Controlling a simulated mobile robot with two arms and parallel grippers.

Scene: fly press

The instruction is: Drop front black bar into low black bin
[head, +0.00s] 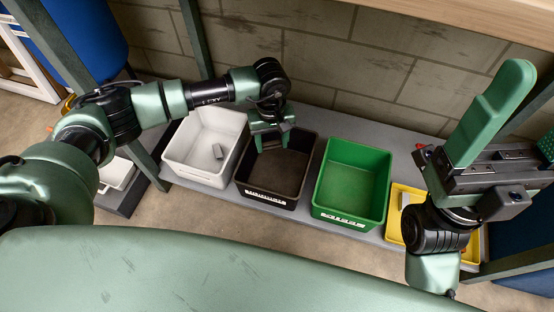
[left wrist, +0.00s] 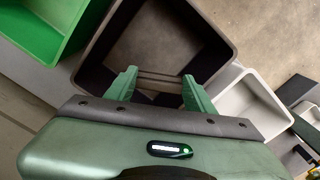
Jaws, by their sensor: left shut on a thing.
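My left gripper (head: 271,142) hangs over the low black bin (head: 264,194), near its back side, pointing down. In the left wrist view its two green fingers (left wrist: 160,88) are shut on a thin dark bar (left wrist: 160,78), seen against the bin (left wrist: 118,28). The bar is hard to make out in the head view. The bin's floor looks bare where it shows.
All sit on a grey shelf (head: 300,215) before a block wall.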

